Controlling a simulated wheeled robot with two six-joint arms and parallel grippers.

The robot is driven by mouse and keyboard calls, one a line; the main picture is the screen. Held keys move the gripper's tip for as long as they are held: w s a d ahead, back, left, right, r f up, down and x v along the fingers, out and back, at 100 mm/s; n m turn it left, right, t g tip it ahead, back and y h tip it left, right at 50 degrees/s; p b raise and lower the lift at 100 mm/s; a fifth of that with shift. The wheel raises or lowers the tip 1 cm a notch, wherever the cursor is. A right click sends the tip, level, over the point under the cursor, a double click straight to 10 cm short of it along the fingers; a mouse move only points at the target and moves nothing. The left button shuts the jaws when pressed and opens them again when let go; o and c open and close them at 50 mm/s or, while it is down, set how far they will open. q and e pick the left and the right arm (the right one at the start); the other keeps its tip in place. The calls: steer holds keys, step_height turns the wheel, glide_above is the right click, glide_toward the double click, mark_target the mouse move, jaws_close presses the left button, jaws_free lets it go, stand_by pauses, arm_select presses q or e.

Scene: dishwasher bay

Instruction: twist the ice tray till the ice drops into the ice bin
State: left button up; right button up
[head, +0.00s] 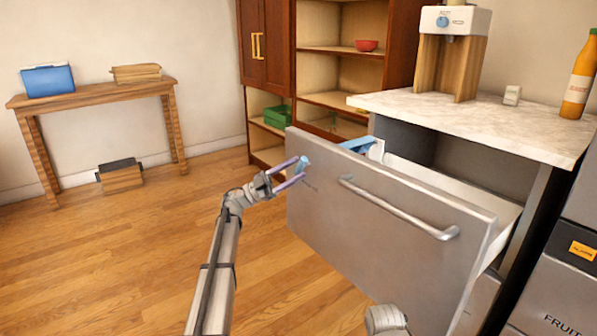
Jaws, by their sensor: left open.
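A blue piece (357,144) shows just above the far left of the steel drawer front (390,235); it may be the ice tray, but most of it is hidden. The drawer is pulled out, and its white inner wall (455,187) shows. I cannot make out an ice bin or ice inside. My left gripper (297,173) is open at the left end of the drawer front. A small light-blue knob-like piece (302,163) shows between its fingers; I cannot tell whether they touch it. My right gripper is not in view.
The drawer handle (398,208) spans the front. A cabinet (335,67) stands behind. The wooden floor at left is clear up to a table (95,97).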

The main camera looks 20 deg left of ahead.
arm_select(q)
steer(key=b+v, duration=0.2)
steer(key=v, duration=0.3)
steer(key=shift+s+a+f, duration=0.1)
steer(key=shift+a+f, duration=0.05)
steer(key=shift+a, duration=0.2)
steer(key=shift+a, duration=0.1)
